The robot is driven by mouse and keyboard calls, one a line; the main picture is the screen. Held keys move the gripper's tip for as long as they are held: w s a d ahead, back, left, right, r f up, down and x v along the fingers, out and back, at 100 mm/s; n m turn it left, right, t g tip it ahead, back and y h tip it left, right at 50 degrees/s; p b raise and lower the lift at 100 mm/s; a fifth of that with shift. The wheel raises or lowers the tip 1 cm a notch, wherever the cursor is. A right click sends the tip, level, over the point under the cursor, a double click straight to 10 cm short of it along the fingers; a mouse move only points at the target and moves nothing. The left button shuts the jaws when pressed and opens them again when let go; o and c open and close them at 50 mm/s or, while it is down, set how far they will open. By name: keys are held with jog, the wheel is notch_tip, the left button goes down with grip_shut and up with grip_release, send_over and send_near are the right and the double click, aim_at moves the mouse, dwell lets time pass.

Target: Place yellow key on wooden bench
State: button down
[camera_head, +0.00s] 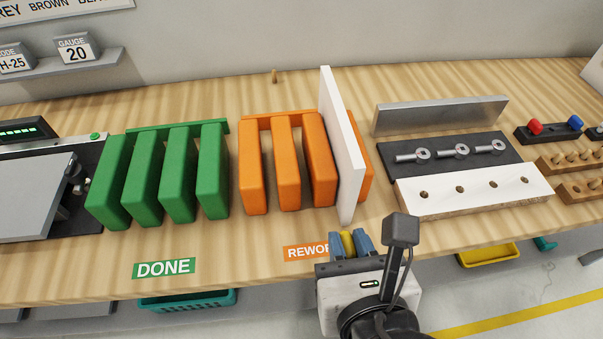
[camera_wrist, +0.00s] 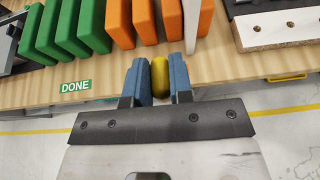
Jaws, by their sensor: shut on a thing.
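My gripper (camera_head: 349,246) is at the front edge of the wooden bench (camera_head: 90,277), just by the orange REWORK label (camera_head: 306,252). Its blue fingers are shut on the yellow key (camera_head: 347,243), which shows as a rounded yellow end between them. In the wrist view the yellow key (camera_wrist: 160,77) stands between both fingertips (camera_wrist: 160,86), in front of the bench edge. Most of the key is hidden by the fingers in the head view. I cannot tell whether the key touches the bench.
An orange rack (camera_head: 288,165) holds a white board (camera_head: 342,150) behind my gripper. A green rack (camera_head: 160,175) stands left. A drilled white panel (camera_head: 473,190) and a dark tray (camera_head: 450,150) with metal keys are right. Bare bench lies between the racks and the front edge.

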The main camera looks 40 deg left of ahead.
jog(key=shift+s+d+f, duration=0.3)
jog(key=shift+s+d, duration=0.05)
jog(key=shift+f, duration=0.3)
notch_tip(320, 180, down, 12)
dwell(0.3)
jog(key=shift+a, duration=0.1)
dwell(0.3)
send_near(294, 203)
jog(key=shift+w+a+r, duration=0.45)
jog(key=shift+w+a, duration=0.2)
jog(key=shift+w, duration=0.05)
jog(key=shift+w+a+r, duration=0.4)
jog(key=shift+w+a, duration=0.2)
jog(key=shift+w, duration=0.1)
jog(key=shift+f, duration=1.7)
